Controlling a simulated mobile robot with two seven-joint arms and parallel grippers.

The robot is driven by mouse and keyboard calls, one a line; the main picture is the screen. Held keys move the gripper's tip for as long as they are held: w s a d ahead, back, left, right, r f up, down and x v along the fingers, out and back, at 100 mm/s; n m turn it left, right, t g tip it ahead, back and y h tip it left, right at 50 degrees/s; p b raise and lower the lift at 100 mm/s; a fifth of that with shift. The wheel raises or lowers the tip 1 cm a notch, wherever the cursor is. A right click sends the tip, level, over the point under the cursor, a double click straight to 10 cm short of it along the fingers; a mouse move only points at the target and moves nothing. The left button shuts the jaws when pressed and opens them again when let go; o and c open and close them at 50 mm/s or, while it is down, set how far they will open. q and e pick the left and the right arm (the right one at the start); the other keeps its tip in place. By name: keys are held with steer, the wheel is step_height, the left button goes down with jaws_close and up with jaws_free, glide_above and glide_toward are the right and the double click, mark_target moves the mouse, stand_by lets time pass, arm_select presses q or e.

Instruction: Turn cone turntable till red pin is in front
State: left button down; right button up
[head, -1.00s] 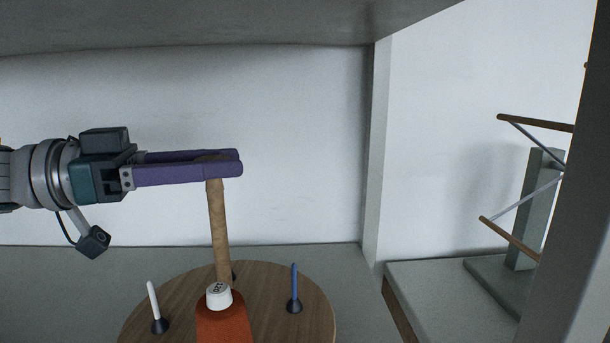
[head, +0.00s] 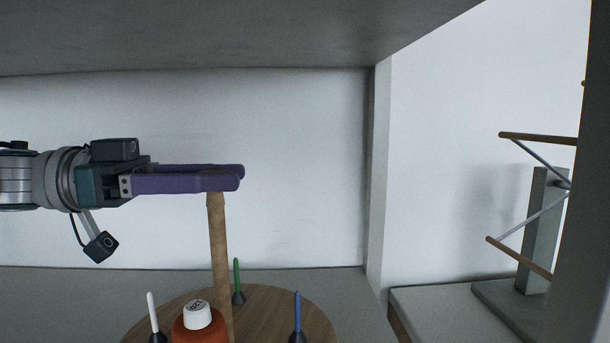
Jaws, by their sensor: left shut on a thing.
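The round wooden turntable (head: 270,305) is at the bottom of the head view, its front cut off by the frame. A white pin (head: 152,312) stands at its left, a green pin (head: 237,272) at the back and a blue pin (head: 297,312) at the right, on dark cone feet. No red pin is in view. A brown wooden post (head: 218,250) rises from the turntable region; its foot is out of view. My left gripper (head: 240,178), with purple fingers, is shut on the post's top. My right gripper is not in view.
An orange-red bottle (head: 192,334) with a white cap (head: 198,313) hides part of the turntable's front. A grey overhang (head: 250,40) is above. A grey stand with wooden-tipped arms (head: 540,230) is at the right, behind a dark upright (head: 582,200).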

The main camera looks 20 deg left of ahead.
arm_select(q)
steer(key=shift+c, duration=1.7)
jaws_free()
steer(key=b+v, duration=0.2)
steer(key=v, duration=0.8)
steer(key=shift+b, duration=0.4)
steer(key=shift+d, duration=0.1)
